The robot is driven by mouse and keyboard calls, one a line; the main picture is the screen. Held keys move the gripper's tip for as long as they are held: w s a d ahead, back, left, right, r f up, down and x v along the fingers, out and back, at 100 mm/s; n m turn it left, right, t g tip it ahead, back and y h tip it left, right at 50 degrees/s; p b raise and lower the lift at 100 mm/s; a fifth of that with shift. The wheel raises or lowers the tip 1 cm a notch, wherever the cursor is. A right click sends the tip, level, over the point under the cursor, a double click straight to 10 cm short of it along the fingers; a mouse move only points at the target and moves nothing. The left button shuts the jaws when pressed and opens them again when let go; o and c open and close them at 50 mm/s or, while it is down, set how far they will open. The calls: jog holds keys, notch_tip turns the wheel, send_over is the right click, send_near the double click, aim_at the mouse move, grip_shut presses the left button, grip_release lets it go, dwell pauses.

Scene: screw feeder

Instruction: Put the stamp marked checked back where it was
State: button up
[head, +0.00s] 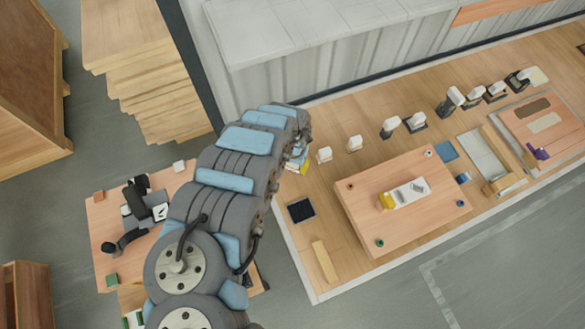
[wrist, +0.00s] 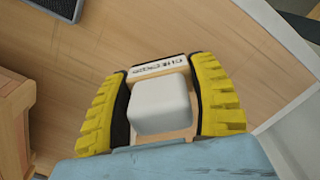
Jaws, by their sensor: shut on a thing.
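My gripper (head: 299,163) is at the far left end of the long wooden bench in the head view, close to a row of white-topped stamps. In the wrist view, its yellow ribbed fingers (wrist: 160,98) are shut on a stamp (wrist: 160,106) with a white block handle and a pale lettered label. The label appears to read "checked". Bare wood shows beyond the stamp; I cannot tell whether its base touches the bench. The nearest other stamps are a small white one (head: 324,155) and another (head: 354,143) to its right.
A dark pad (head: 301,210) and a wooden strip (head: 324,261) lie on the bench (head: 322,228) near its left edge. A raised wooden board (head: 365,217) stands to the right. A grey panelled wall (head: 300,82) runs behind the bench.

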aim_at(292, 169)
jog(key=shift+w+f, duration=0.35)
jog(key=shift+f, duration=0.4)
jog(key=shift+a+f+b, duration=0.1)
jog(key=shift+f+b, duration=0.35)
jog(key=shift+f, duration=0.7)
jog(key=o, duration=0.9)
jog(key=shift+f, duration=0.1)
